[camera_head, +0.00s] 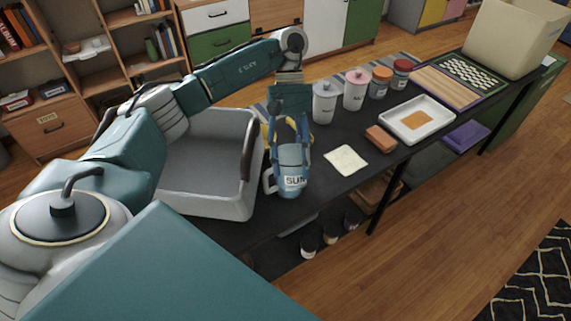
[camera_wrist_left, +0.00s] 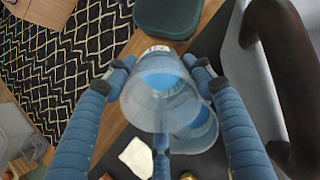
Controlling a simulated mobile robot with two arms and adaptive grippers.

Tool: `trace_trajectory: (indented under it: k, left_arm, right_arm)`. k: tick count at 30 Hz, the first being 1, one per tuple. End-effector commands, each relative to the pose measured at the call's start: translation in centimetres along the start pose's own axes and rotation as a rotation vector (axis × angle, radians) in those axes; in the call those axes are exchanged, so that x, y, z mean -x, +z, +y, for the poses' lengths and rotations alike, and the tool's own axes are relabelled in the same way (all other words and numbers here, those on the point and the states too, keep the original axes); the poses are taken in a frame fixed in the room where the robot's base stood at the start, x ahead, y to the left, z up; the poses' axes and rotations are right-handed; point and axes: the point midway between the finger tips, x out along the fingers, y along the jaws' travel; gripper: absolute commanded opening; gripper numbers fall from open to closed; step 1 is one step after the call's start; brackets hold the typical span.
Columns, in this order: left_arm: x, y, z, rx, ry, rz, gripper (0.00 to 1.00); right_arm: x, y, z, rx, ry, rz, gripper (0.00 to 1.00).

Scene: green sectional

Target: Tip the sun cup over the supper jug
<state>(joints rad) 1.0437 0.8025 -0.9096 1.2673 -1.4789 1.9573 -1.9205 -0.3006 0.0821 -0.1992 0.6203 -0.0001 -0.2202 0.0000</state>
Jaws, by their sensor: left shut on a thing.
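The sun cup (camera_head: 291,168) is pale blue with a white "SUN" label. My left gripper (camera_head: 289,143) is shut on it, beside the grey bin near the counter's left end. The cup looks about upright in the head view. In the left wrist view the cup (camera_wrist_left: 160,95) shows as a translucent body with blue inside, between the fingers of the left gripper (camera_wrist_left: 160,78). A second pale-blue rounded shape (camera_wrist_left: 200,130) lies just behind it; I cannot tell whether it is the cup's handle or another vessel. I cannot clearly identify the supper jug. My right gripper is out of view.
A grey bin (camera_head: 248,135) stands close left of the cup. A white canister (camera_head: 324,103), pink canister (camera_head: 356,92) and two jars stand behind. A paper note (camera_head: 346,160), brown block (camera_head: 380,138) and white tray (camera_head: 398,124) lie to the right.

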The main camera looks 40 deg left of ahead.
Motion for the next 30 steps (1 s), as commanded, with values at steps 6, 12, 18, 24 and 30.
trace_trajectory:
  k: [6, 12, 18, 24, 30]
  left_arm:
    - [-0.4, -0.2, 0.0, 0.001, -0.001, -0.046, 0.24]
    - [-0.3, -0.1, 0.0, -0.002, -0.002, -0.074, 0.24]
    - [-0.3, -0.1, 0.0, -0.002, -0.002, -0.074, 0.24]
    - [-0.2, 0.0, 0.0, 0.002, -0.005, -0.113, 0.24]
    - [-0.4, -0.1, 0.0, -0.001, -0.005, -0.153, 0.24]
  right_arm:
    - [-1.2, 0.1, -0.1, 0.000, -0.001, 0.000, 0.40]
    - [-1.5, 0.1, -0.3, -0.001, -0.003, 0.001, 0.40]
    - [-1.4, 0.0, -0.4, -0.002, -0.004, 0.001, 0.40]
    - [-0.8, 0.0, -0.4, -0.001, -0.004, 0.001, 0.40]
    - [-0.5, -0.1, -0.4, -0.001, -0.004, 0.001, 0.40]
